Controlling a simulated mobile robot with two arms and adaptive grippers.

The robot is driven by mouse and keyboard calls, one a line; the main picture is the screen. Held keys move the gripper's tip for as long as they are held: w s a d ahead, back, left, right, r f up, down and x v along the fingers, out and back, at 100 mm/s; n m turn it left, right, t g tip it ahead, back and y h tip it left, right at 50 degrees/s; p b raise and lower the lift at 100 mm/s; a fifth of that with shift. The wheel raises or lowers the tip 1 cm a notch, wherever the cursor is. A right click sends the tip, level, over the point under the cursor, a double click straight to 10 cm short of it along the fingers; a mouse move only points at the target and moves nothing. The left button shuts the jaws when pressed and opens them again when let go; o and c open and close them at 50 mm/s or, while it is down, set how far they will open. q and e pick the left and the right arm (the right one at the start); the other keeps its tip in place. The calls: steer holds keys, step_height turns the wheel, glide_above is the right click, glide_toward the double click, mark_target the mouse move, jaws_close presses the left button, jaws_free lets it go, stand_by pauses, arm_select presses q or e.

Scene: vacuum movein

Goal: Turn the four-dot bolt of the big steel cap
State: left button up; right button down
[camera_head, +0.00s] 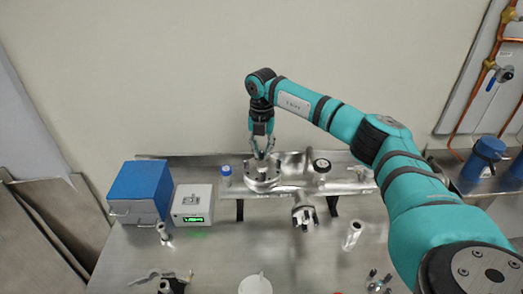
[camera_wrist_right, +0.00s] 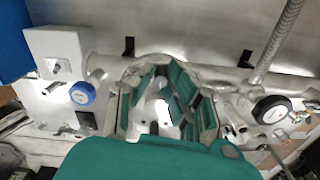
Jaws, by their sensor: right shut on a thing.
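The big steel cap (camera_head: 262,183) is a round, shiny flange on the metal shelf, near the middle of the head view. My right gripper (camera_head: 262,156) points down over its far side, fingers at the top of the cap. In the right wrist view the gripper's teal-padded fingers (camera_wrist_right: 165,100) are close in over the pale cap and shut on a bolt there. The fingers hide most of that bolt, and its dot marks cannot be made out. My left gripper is not in view.
A blue box (camera_head: 140,188) and a grey unit with a green display (camera_head: 192,203) stand left of the cap. A blue-capped part (camera_head: 226,175) and a black round gauge or knob (camera_head: 321,166) flank it closely. Loose metal parts lie on the front table (camera_head: 215,265).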

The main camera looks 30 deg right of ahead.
mark_target(262, 151)
steer(key=shift+d+r, duration=0.1)
steer(key=c, duration=1.3)
jaws_free()
step_height(262, 151, up, 12)
steer(key=shift+f, duration=0.1)
